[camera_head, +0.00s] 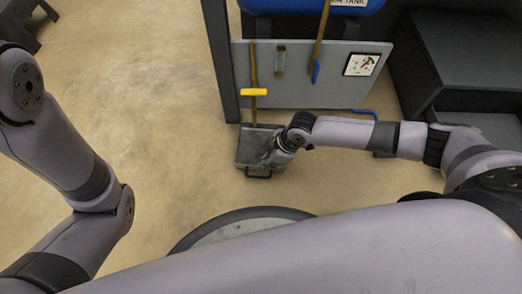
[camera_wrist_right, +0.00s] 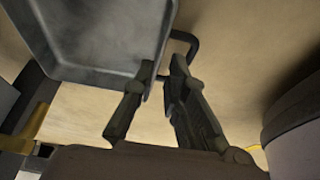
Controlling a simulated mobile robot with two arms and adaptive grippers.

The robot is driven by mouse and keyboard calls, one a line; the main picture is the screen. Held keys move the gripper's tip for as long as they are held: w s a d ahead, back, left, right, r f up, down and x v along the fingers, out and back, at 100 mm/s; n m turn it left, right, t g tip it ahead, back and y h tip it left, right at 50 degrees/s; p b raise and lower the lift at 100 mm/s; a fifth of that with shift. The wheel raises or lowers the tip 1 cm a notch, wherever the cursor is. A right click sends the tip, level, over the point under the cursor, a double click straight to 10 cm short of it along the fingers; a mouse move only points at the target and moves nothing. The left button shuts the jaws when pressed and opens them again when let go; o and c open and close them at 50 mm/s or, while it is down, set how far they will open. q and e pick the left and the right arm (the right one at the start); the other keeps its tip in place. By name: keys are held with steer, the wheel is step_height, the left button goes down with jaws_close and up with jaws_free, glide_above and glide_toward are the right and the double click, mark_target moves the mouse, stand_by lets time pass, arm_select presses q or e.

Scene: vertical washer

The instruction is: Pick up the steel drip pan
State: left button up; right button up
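The steel drip pan (camera_head: 252,148) is a grey, shallow square tray with a dark handle (camera_head: 258,174) on its near side. In the head view it lies below the grey panel. My right gripper (camera_head: 270,158) is at the pan's right near corner and partly covers it. In the right wrist view the pan (camera_wrist_right: 95,40) fills the upper left, with its handle (camera_wrist_right: 190,42) behind the fingertips. My right gripper (camera_wrist_right: 158,80) is open there, its two fingers apart on either side of the pan's rim; I cannot tell whether they touch it. My left gripper is out of view.
A blue tank (camera_head: 300,5) is above. A dark cabinet (camera_head: 460,55) stands at the right. The floor (camera_head: 150,100) left of the pan is clear.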

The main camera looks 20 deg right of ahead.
mark_target(261, 151)
steer(key=shift+w+a+f+b, duration=0.1)
steer(key=shift+a+f+b, duration=0.1)
steer(key=shift+f+b, duration=0.3)
steer(key=b+x, duration=0.4)
steer(key=shift+w+a, duration=0.15)
steer(key=shift+a, duration=0.05)
steer(key=shift+r, duration=0.1)
steer(key=shift+c, duration=0.3)
jaws_close()
steer(key=shift+r, duration=0.1)
